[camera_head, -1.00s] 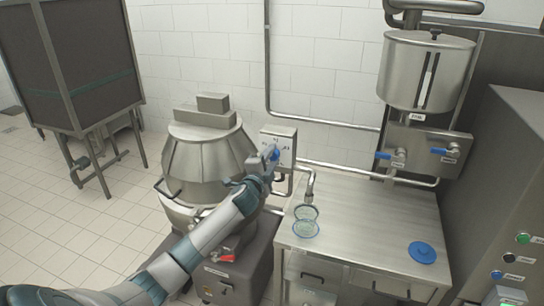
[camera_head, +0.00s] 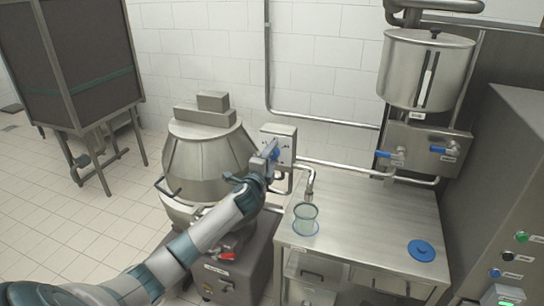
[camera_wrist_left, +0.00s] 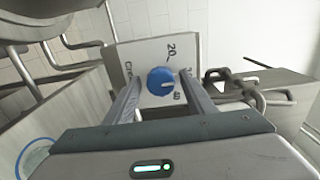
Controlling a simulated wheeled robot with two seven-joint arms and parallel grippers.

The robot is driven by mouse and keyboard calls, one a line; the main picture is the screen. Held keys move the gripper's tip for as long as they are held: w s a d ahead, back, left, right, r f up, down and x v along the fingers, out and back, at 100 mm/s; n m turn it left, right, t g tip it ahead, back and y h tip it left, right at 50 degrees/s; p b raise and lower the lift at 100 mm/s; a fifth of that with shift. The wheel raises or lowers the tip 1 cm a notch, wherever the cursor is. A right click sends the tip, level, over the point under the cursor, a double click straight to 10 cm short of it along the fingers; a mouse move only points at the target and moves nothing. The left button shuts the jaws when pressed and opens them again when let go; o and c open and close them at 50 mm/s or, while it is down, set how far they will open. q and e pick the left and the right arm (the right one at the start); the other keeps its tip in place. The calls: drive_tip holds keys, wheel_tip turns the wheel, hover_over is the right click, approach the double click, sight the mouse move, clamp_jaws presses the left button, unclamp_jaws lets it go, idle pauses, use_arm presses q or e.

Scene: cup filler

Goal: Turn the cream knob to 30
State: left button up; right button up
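In the head view the dial box (camera_head: 285,136) is on the wall, the knob partly behind my gripper. My left gripper (camera_wrist_left: 158,88) is open, its fingers on either side of the knob with gaps visible; contact is not visible. My right gripper is out of view.
A clear cup (camera_head: 305,218) stands under a spout (camera_head: 310,182) on the steel table (camera_head: 370,215). A blue lid (camera_head: 421,250) lies at the right. A large metal vessel (camera_head: 205,160) stands left of the dial box. A steel tank (camera_head: 425,75) hangs above the table.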

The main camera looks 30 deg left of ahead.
use_arm(q)
drive_tip(key=shift+s, duration=0.15)
drive_tip(key=b+v, duration=0.4)
drive_tip(key=v, duration=1.3)
drive_tip(key=shift+b, duration=0.4)
drive_tip(key=shift+d, duration=0.1)
